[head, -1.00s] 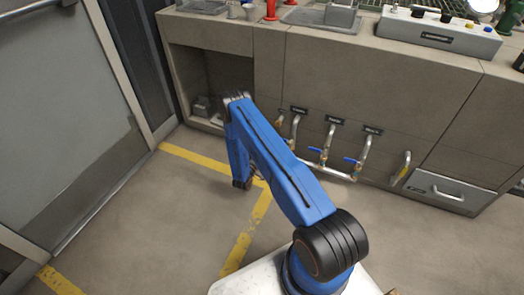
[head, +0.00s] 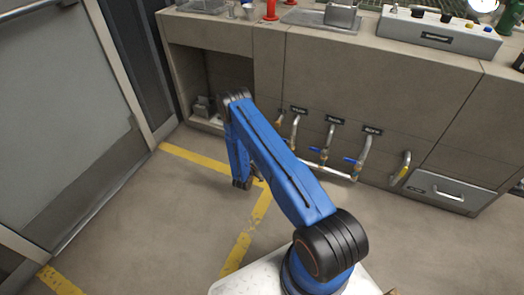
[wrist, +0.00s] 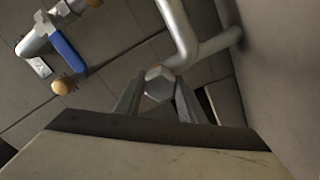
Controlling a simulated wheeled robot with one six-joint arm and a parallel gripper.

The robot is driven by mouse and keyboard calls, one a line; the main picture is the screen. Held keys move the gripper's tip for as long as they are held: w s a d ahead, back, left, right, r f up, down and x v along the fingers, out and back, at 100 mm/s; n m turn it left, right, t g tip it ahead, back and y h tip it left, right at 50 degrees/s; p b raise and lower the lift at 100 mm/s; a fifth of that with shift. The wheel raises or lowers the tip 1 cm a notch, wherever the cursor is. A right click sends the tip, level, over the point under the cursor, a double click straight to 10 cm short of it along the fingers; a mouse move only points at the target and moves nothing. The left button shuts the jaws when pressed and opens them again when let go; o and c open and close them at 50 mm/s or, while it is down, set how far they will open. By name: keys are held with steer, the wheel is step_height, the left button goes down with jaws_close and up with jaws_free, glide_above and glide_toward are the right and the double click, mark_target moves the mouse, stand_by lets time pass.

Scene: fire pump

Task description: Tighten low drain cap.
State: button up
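In the wrist view a pale metal hexagonal cap (wrist: 159,84) sits at the end of a bent grey pipe (wrist: 180,30). My gripper (wrist: 160,92) has one finger on each side of the cap, with the tips close to its sides. I cannot tell whether the fingers press on it or leave thin gaps. In the head view my blue arm reaches down to the left, low in front of the bench. The fingers and the cap cannot be made out there.
A blue-handled valve (wrist: 66,50) stands left of the cap in the wrist view. In the head view several labelled pipes with blue valve handles (head: 352,160) run along the bench front (head: 370,85). A drawer (head: 448,190) is at right. The floor at left is clear.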

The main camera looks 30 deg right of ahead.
steer(key=o, duration=0.4)
steer(key=v, duration=1.7)
steer(key=shift+s, duration=0.2)
steer(key=shift+a+f, duration=0.1)
steer(key=shift+a, duration=0.05)
